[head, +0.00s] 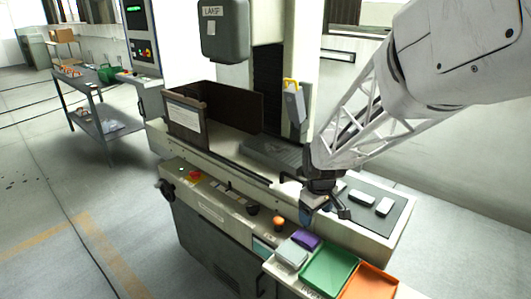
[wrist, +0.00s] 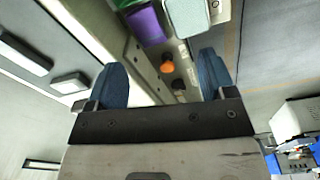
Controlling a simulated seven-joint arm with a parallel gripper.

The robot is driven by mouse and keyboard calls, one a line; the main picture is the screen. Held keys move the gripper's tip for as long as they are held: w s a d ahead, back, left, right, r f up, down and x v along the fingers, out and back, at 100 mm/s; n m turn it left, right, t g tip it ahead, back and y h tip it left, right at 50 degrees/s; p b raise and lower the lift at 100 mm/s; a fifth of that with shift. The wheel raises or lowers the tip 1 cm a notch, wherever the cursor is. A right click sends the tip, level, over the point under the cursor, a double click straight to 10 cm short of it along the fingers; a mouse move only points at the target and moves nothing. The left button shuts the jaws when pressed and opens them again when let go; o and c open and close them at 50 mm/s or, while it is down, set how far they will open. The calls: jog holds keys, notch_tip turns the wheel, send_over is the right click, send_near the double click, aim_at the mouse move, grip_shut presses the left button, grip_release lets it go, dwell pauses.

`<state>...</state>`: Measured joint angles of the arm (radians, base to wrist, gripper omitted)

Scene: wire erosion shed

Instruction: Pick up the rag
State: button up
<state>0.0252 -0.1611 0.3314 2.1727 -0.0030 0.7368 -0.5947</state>
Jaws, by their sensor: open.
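A small purple piece (head: 306,240) lies on the ledge at the front of the machine; it also shows at the top of the wrist view (wrist: 147,25). A pale grey-green block-like piece (head: 291,254) lies right beside it and also shows in the wrist view (wrist: 186,15). Either could be the rag; I cannot tell which for sure. My gripper (head: 325,210) hangs above the machine's front edge, behind and above these pieces. Its blue fingers are spread apart with nothing between them in the wrist view (wrist: 162,65).
A green tray (head: 328,271) and an orange tray (head: 369,283) stand to the right of the pieces. An orange knob (head: 278,222) sticks up to their left. Pale blocks (head: 384,206) lie on a dark mat to the right of my gripper. A side table (head: 92,85) stands far left.

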aim_at(307, 236)
jog(key=w+f, duration=0.2)
jog(key=f, duration=0.1)
jog(key=w+f+n, duration=0.1)
jog(key=w+f, duration=0.1)
jog(key=f, duration=0.1)
jog(key=w+f+n, duration=0.1)
jog(key=w+f, duration=0.2)
jog(key=shift+d+f+g, duration=0.25)
jog(key=shift+f+g, duration=0.1)
jog(key=shift+g, duration=0.05)
jog(key=shift+f, duration=0.1)
jog(key=shift+f, duration=1.2)
jog(key=shift+f, duration=2.6)
jog(key=shift+c, duration=0.4)
jog(key=c, duration=0.6)
jog(key=shift+r, duration=0.1)
